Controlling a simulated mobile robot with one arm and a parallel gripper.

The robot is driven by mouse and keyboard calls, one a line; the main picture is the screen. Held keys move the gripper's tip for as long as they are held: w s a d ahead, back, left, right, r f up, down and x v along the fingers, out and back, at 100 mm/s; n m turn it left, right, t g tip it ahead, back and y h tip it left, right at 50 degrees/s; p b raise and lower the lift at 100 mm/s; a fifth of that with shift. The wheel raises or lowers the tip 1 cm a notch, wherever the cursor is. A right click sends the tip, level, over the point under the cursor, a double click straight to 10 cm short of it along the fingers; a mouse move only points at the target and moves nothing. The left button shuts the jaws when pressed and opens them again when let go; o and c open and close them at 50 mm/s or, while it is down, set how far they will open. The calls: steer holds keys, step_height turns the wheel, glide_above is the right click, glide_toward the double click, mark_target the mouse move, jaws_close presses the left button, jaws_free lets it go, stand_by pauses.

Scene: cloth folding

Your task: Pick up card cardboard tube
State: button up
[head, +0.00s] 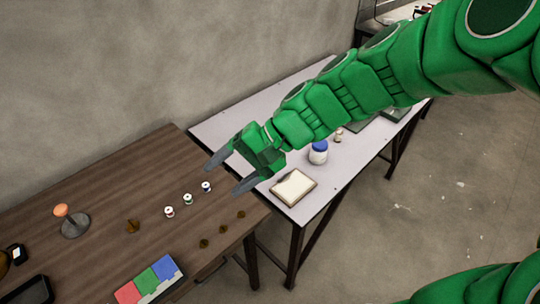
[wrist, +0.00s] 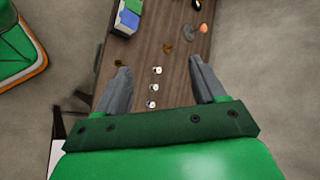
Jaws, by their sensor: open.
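My gripper (head: 222,177) is open and empty above the right end of the brown wooden table. In the wrist view its two fingers (wrist: 160,66) are spread wide. Three small white spools with coloured middles (head: 188,198) stand in a row on the table, below and left of the gripper; in the wrist view they lie between the fingers (wrist: 154,87). Several small brown pieces (head: 224,228) lie nearer the front edge, and another brown piece (head: 132,226) is left of the spools. I cannot tell which, if any, is a cardboard tube.
An orange-topped stand (head: 75,225) and a box with red, green and blue panels (head: 150,282) are on the brown table (head: 100,183). A pale table (head: 232,121) adjoins it, bearing a framed pad (head: 293,187) and a blue-lidded jar (head: 318,152). A wall runs behind.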

steer(key=w+a+f+m+t+y, duration=0.1)
steer(key=w+a+m+t+y, duration=0.3)
steer(key=w, duration=0.6)
steer(key=w+a+f+m+t+y, duration=0.15)
steer(key=w+m, duration=0.35)
steer(key=w, duration=0.5)
steer(key=w+d+f+m+t, duration=0.25)
steer(key=w+f+m, duration=0.2)
steer(key=w, duration=0.25)
steer(key=w+d+f+m+t+h, duration=0.1)
steer(key=w+d+f+m+h, duration=0.1)
steer(key=f, duration=0.7)
steer(key=w+d+f+m+t+h, duration=0.2)
steer(key=w+d+f+m, duration=0.2)
steer(key=f, duration=0.5)
steer(key=w+d+f+m+t+h, duration=0.1)
steer(key=w+d+f+m+h, duration=0.1)
steer(key=d+f+m, duration=0.5)
steer(key=shift+w+f+t+h, duration=0.3)
steer(key=shift+w+f, duration=0.55)
steer(key=shift+f, duration=0.25)
steer(key=shift+x, duration=1.65)
steer(key=shift+w+a+f, duration=0.15)
steer(key=shift+w+f, duration=0.1)
steer(key=shift+w, duration=0.25)
steer(key=shift+w+a+f, duration=0.2)
steer(key=shift+w, duration=0.25)
steer(key=shift+x, duration=1.15)
steer(key=shift+r, duration=0.1)
steer(key=shift+c, duration=0.3)
